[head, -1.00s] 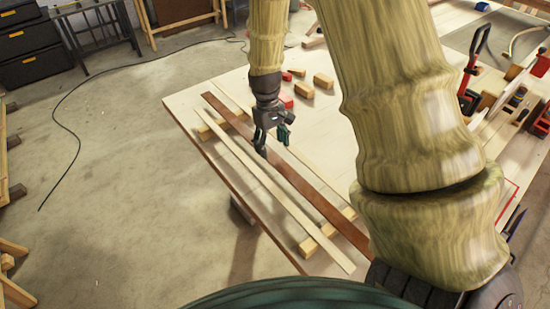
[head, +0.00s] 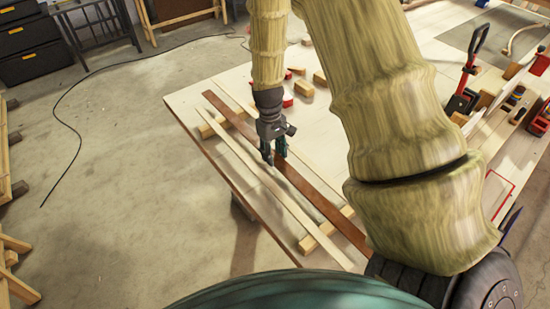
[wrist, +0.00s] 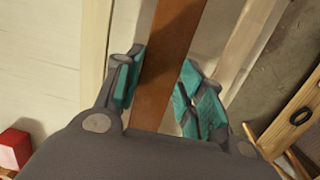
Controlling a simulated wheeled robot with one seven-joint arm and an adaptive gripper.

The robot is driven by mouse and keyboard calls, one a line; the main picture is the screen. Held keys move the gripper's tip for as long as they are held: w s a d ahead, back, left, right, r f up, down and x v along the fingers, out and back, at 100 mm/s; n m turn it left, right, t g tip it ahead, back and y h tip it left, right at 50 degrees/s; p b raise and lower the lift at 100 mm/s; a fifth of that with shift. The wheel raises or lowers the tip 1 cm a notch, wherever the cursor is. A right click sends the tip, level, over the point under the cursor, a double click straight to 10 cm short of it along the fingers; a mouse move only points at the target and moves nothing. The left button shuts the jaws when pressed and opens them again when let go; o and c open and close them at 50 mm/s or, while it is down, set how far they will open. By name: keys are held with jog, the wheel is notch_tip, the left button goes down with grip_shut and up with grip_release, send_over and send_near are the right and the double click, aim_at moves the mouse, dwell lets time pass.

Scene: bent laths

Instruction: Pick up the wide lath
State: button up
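The brown lath (head: 330,209) looks the widest of the laths and lies lengthwise on the table, raised on wooden blocks. My gripper (head: 274,159) is over its middle, pointing down. In the wrist view my gripper (wrist: 162,88) is open, with one teal finger pad on each side of the brown lath (wrist: 166,60). Gaps show between pads and lath, so it is not gripped. How far the fingertips reach down beside it I cannot tell. A narrower pale lath (head: 293,206) lies to its left in the head view.
A pale lath (wrist: 97,45) and another pale lath (wrist: 250,38) flank the brown one in the wrist view. A support block (head: 310,243) lies under the near ends. Red and wooden blocks lie behind. Clamps (head: 466,88) and tools stand at the table's right.

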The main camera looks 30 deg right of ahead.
jog(key=shift+c, duration=1.2)
jog(key=shift+r, duration=0.1)
